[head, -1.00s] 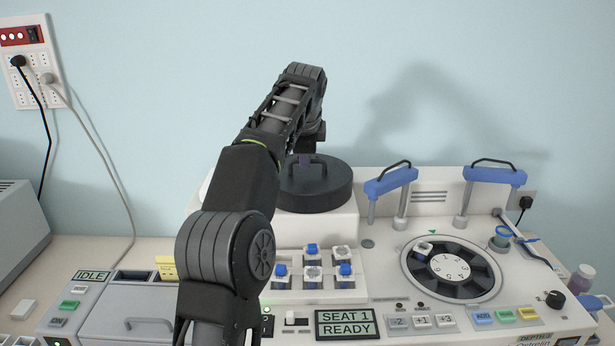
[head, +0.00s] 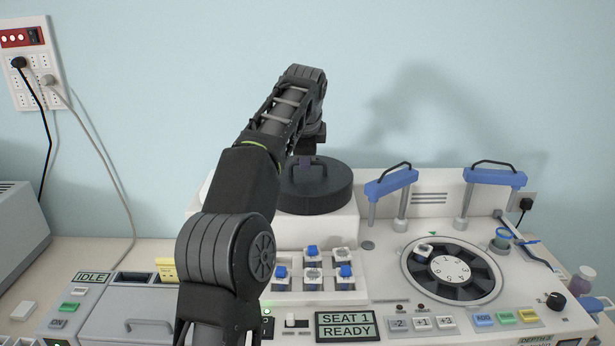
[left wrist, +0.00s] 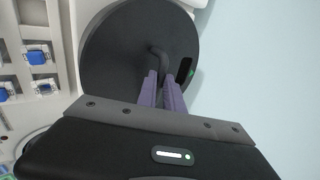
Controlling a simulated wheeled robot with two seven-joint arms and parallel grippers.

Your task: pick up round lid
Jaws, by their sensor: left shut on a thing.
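The round lid (head: 322,196) is a thick dark disc with a looped handle on top. It sits on the white raised housing at the back middle, behind the rack of small bottles. My left gripper (head: 304,161) is over it, partly hidden by my own arm in the head view. In the left wrist view the lid (left wrist: 112,50) lies just beyond the purple fingers of the left gripper (left wrist: 162,84), which are shut on its handle (left wrist: 159,58). My right gripper is not in view.
Small bottles with blue and white caps (head: 312,272) stand in front of the lid. A grey box (head: 20,238) is at the far left.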

